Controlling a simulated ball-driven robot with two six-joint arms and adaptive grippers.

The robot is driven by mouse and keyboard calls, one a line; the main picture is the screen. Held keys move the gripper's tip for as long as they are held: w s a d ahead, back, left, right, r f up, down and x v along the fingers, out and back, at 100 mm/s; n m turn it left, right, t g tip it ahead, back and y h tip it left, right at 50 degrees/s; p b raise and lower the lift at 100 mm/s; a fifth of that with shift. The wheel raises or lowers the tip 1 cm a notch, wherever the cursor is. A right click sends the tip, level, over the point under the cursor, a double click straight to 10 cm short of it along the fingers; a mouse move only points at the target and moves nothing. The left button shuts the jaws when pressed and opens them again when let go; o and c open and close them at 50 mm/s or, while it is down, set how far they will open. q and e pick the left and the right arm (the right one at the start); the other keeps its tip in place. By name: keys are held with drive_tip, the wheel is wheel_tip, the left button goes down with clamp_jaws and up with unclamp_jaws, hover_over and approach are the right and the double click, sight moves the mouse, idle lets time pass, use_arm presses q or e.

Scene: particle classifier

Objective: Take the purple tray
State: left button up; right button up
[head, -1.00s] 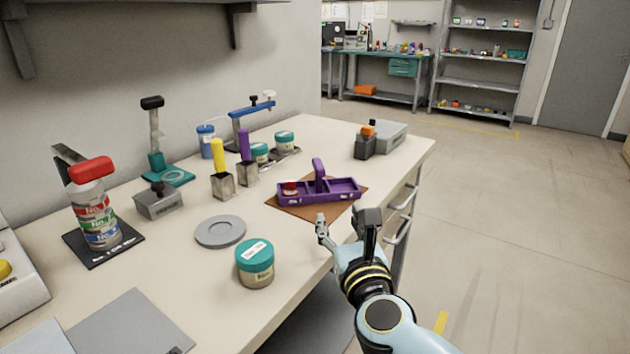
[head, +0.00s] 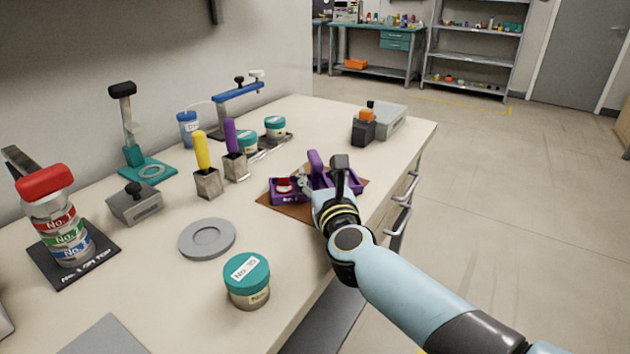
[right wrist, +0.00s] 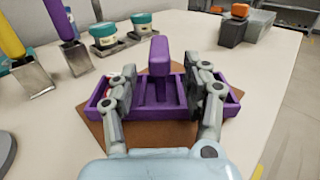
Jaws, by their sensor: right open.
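The purple tray (head: 287,197) sits on a brown mat (head: 284,209) near the right edge of the bench. It has compartments and an upright handle in the middle. A small red and white item (head: 284,185) lies in its left compartment. My right gripper (head: 322,172) is over the tray and hides part of it. In the right wrist view, my right gripper (right wrist: 160,85) is open, with one finger on each side of the purple handle (right wrist: 160,57). A gap shows between each finger and the handle. My left gripper is not in view.
A teal-lidded jar (head: 247,281) and a grey round dish (head: 207,238) stand left of my right arm. A black and orange item (head: 364,124) and a grey box (head: 388,122) are at the back right.

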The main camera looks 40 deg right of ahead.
drive_tip(key=x, duration=0.3)
drive_tip(key=shift+f, duration=0.1)
drive_tip(key=shift+w+d, duration=0.1)
drive_tip(key=shift+w, duration=0.1)
drive_tip(key=c, duration=0.3)
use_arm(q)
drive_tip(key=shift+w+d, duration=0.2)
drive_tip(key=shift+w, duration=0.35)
use_arm(e)
clamp_jaws()
